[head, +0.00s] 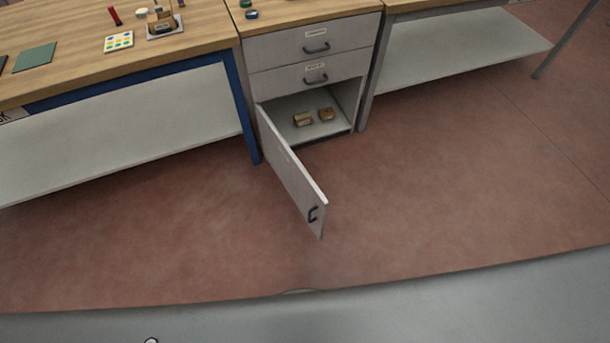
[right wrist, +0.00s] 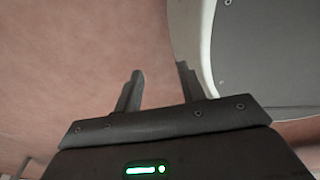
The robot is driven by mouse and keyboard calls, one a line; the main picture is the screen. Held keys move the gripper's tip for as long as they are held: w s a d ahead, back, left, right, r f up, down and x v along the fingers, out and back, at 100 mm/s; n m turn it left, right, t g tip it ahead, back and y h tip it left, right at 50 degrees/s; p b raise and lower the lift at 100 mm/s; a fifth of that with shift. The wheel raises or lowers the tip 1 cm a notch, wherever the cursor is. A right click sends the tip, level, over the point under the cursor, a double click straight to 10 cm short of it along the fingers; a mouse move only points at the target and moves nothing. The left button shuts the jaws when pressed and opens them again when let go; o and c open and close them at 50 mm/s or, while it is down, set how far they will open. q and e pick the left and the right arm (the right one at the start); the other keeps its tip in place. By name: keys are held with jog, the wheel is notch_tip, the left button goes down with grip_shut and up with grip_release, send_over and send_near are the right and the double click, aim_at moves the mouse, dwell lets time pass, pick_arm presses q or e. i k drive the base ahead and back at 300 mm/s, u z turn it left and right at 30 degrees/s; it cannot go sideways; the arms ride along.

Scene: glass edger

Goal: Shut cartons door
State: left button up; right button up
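The cartons door (head: 292,174) is a pale grey panel on the lower part of a cabinet. It stands wide open, hinged at the cabinet's left side and swung out over the floor. Its dark handle (head: 313,214) is near the free edge. Two small brown cartons (head: 303,119) (head: 326,114) lie inside the open compartment (head: 340,127). My right gripper (right wrist: 160,78) shows in the right wrist view with its two fingers apart and nothing between them, above the reddish floor. It is not near the door in any view. My left gripper is not in view.
Two shut drawers (head: 310,42) (head: 312,74) sit above the compartment. A workbench with a blue leg (head: 241,108) stands left of the cabinet, and another bench with a lower shelf (head: 455,50) stands right. The reddish floor (head: 430,190) in front is clear.

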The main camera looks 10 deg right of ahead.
aim_at(311, 201)
jog(key=u, duration=0.05)
jog(key=i, duration=0.5)
jog(key=z, duration=1.4)
jog(key=k, duration=0.6)
jog(key=u, duration=1.15)
